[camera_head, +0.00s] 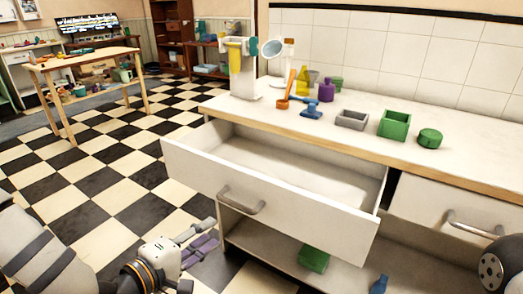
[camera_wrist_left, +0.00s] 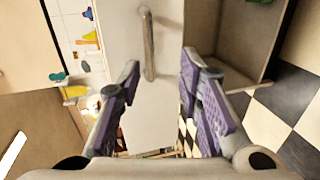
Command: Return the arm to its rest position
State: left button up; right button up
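My left gripper (camera_head: 205,238) is low at the front of the counter, left of and below the pulled-out drawer (camera_head: 275,207). Its purple-padded fingers are spread with nothing between them, as the left wrist view also shows (camera_wrist_left: 160,85). The drawer's metal handle (camera_head: 240,201) is apart from the fingers; in the left wrist view the handle (camera_wrist_left: 149,45) lies beyond the fingertips. The drawer is open and its visible inside is empty. A dark, round part of my right arm shows at the right edge; my right gripper is out of view.
The countertop (camera_head: 225,103) holds a grey box (camera_head: 352,120), a green box (camera_head: 394,125), a green round item (camera_head: 430,138) and bottles. A closed drawer with a handle (camera_head: 475,222) is at right. A green block (camera_head: 314,259) lies on the lower shelf.

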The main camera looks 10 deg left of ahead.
pick_arm(q)
jog(key=s+d+f+m+g+p, duration=0.1)
jog(key=s+d+f+m+g, duration=0.25)
jog(key=s+f, duration=0.4)
jog(key=s+d+f+m+g+p, duration=0.1)
jog(key=s+d+f+m+g, duration=0.3)
jog(key=s, duration=0.6)
jog(key=s+a+f+m+g+y, duration=0.1)
jog(key=s+a+g, duration=0.3)
jog(key=s, duration=0.6)
jog(key=s+a+f+m+g+y, duration=0.2)
jog(key=s+a+m+g+y, duration=0.2)
jog(key=s, duration=0.7)
jog(key=shift+s+a+m+g+p, duration=0.15)
jog(key=shift+a+m+g+p, duration=0.2)
jog(key=shift+a+g+p, duration=0.15)
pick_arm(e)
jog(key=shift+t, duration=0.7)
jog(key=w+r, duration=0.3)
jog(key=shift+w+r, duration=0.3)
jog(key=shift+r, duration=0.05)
